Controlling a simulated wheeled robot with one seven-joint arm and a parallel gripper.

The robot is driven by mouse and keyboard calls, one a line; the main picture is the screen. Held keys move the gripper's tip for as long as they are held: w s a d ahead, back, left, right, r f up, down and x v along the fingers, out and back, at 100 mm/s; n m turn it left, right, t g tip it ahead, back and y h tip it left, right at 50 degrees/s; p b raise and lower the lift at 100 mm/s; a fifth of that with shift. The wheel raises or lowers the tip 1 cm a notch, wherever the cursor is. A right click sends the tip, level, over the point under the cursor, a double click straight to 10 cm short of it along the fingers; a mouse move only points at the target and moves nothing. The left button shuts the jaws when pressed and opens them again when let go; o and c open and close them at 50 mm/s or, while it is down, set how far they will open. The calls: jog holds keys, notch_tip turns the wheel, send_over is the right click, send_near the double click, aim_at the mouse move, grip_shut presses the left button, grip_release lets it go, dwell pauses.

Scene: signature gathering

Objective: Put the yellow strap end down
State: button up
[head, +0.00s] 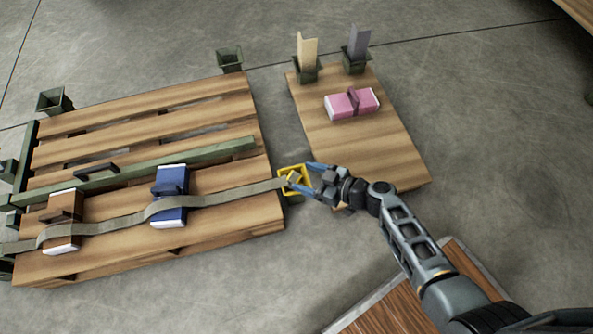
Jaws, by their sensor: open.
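The grey-green strap (217,197) runs across the pallet, over the brown block and the blue block. Its right end reaches a yellow square frame (283,174) at the pallet's right edge. A small yellowish end piece (295,178) sits within or just above this frame; I cannot tell which. My gripper (300,177) is open, its blue fingers on either side of the end piece. Whether the fingers touch it is too small to tell.
The wooden pallet (160,117) carries a blue block (170,186), a brown block (62,205) and a long green bar (200,154). A second board (385,150) holds a pink block (351,103) and two upright pieces in green sockets. Bare floor lies between them.

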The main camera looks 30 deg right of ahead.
jog(key=p+v, duration=0.1)
jog(key=v, duration=0.6)
jog(key=shift+s, duration=0.1)
jog(key=s+a+f+m+g+h, duration=0.1)
jog(key=s+a+m+g+h, duration=0.1)
jog(key=s, duration=0.8)
jog(key=s+r+m+h, duration=0.1)
jog(key=s+r+h, duration=0.2)
jog(key=s+r, duration=0.45)
jog(key=s+a+r+m+t, duration=0.1)
jog(key=s+r+t, duration=0.1)
jog(key=r, duration=1.2)
jog(key=s+a+r+m+t+h, duration=0.1)
jog(key=s+a+r+t, duration=0.1)
jog(key=r, duration=1.2)
jog(key=shift+s+t, duration=0.5)
jog(key=shift+s, duration=0.4)
jog(key=shift+p, duration=0.3)
